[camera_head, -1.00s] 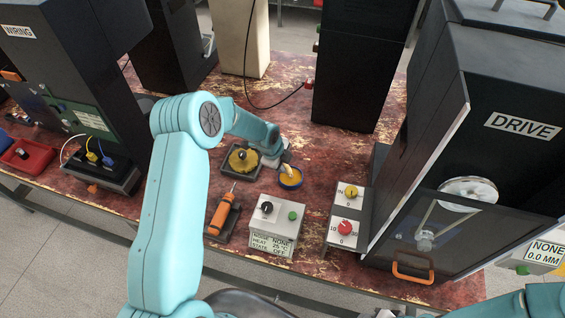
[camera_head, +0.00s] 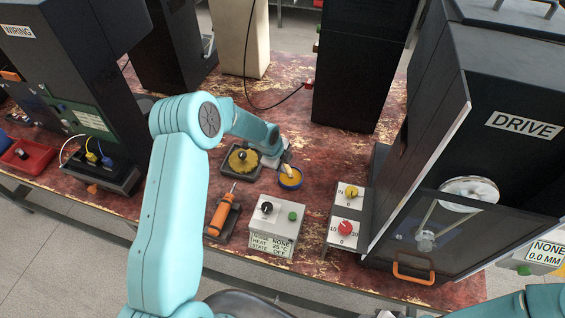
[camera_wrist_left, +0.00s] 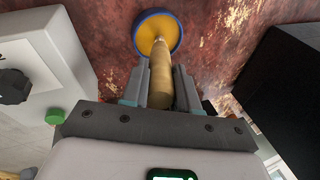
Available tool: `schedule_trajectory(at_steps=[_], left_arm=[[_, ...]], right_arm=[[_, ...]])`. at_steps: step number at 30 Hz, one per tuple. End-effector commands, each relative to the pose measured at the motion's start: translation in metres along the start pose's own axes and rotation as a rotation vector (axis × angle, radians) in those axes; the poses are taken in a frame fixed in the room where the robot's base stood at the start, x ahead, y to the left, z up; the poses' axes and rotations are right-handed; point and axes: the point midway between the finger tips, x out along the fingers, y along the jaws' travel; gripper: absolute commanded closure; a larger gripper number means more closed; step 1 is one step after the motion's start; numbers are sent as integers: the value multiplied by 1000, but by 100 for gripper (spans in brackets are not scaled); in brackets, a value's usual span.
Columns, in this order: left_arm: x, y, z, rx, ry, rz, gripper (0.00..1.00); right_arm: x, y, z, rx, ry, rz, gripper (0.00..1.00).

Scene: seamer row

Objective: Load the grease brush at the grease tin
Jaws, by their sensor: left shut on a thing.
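The grease tin (camera_head: 290,179) is a round blue-rimmed tin with yellow-orange grease, standing on the red worn bench; it also shows at the top of the left wrist view (camera_wrist_left: 157,20). My left gripper (camera_head: 285,160) is at the tin's far side. In the left wrist view my left gripper (camera_wrist_left: 160,88) is shut on the tan handle of the grease brush (camera_wrist_left: 161,75). The brush's far end points into the tin over the grease; whether its bristles touch the grease is hard to tell. My right gripper is not in view.
A dark tray with a yellow disc (camera_head: 243,158) lies left of the tin. An orange-handled screwdriver (camera_head: 221,212) lies in a holder nearer. A grey control box (camera_head: 275,226) stands in front. The DRIVE machine (camera_head: 480,150) stands right, the WIRING machine (camera_head: 60,70) left.

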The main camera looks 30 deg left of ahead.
Motion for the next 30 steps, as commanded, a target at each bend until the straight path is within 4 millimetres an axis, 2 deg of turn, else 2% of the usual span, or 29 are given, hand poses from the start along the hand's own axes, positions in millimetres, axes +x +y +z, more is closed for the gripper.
schedule_trajectory(at_steps=[17,21,30], left_arm=[[-46,-16,-6,1,0,1,100],[-56,-20,-7,0,0,0,100],[-66,-22,-8,0,0,1,100]], right_arm=[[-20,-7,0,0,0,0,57],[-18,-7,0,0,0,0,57],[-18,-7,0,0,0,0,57]])
